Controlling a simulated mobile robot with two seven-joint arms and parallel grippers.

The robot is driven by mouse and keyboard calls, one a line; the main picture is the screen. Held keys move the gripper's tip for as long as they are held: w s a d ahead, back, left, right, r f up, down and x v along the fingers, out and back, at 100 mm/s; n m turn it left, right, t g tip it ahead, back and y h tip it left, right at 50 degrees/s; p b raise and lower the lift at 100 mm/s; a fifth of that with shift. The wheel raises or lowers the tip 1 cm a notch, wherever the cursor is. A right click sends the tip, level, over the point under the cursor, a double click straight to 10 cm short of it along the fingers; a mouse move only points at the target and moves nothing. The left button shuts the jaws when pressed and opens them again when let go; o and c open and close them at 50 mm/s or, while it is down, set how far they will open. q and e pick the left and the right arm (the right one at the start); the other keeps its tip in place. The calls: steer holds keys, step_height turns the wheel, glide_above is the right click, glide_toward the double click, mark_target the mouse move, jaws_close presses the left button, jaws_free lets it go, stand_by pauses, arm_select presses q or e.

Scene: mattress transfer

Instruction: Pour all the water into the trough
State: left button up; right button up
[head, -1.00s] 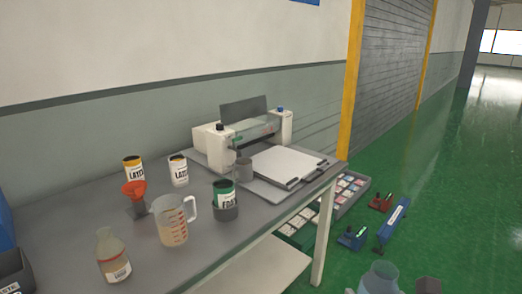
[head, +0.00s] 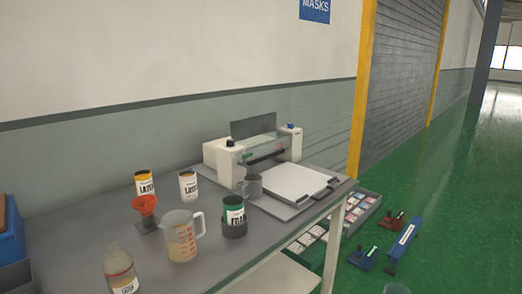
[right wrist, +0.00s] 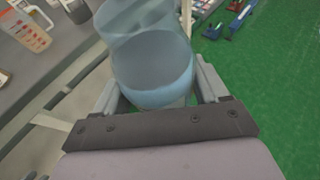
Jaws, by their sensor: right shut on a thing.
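A translucent blue container (right wrist: 150,50) with bluish water in its lower part fills the middle of the right wrist view. My right gripper (right wrist: 157,88) is shut on it, with one finger on each side. In the head view only the container's rim (head: 396,289) shows at the bottom edge, over the floor in front of the table. A white machine (head: 255,150) stands at the back of the table with a flat white bed (head: 292,180) in front. I cannot tell which part is the trough. My left gripper is in neither view.
Crates (head: 352,205) and blue and red tools (head: 400,240) lie on the green floor.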

steer(key=shift+a+f, duration=0.1)
stand_by(0.3)
steer(key=shift+s+a+f, duration=0.1)
steer(key=shift+a+f, duration=0.2)
steer(key=shift+f, duration=0.4)
steer(key=shift+s+f, duration=0.15)
steer(key=shift+f, duration=0.55)
steer(key=shift+s+d+f, duration=0.2)
steer(key=shift+s+f, duration=0.05)
steer(key=shift+f, duration=0.4)
steer(key=shift+s+d+f, duration=0.2)
steer(key=shift+s+f, duration=0.05)
steer(key=shift+f, duration=0.4)
steer(key=shift+d, duration=0.1)
